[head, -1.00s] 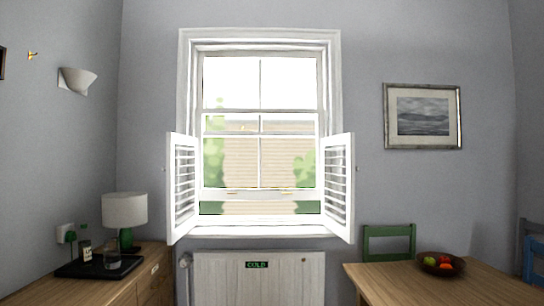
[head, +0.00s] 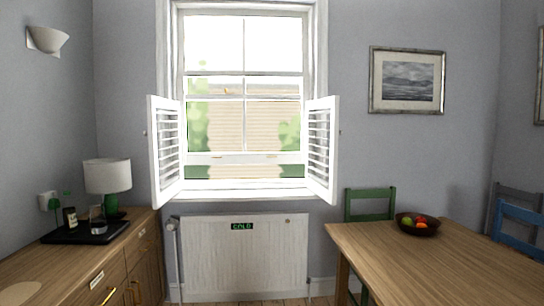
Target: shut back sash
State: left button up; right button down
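A white sash window (head: 245,85) stands in the far wall, straight ahead and slightly left of centre. The bottom rail (head: 245,158) of one sash sits above the sill, and a strip of outdoors shows beneath it. Two horizontal bars cross the window higher up, one (head: 243,74) above the other (head: 243,97). I cannot tell for sure which bar belongs to the back sash. Louvred shutters stand folded open at the left (head: 166,150) and right (head: 321,149) of the window. Neither of my grippers is in view.
A white radiator cover (head: 245,260) with a green "COLD" sign stands below the window. A wooden sideboard (head: 90,262) with a lamp (head: 107,177) and black tray (head: 85,233) is left. A table (head: 430,265) with a fruit bowl (head: 418,227) and a green chair (head: 369,208) is right.

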aim_at(244, 158)
jog(key=i, duration=2.15)
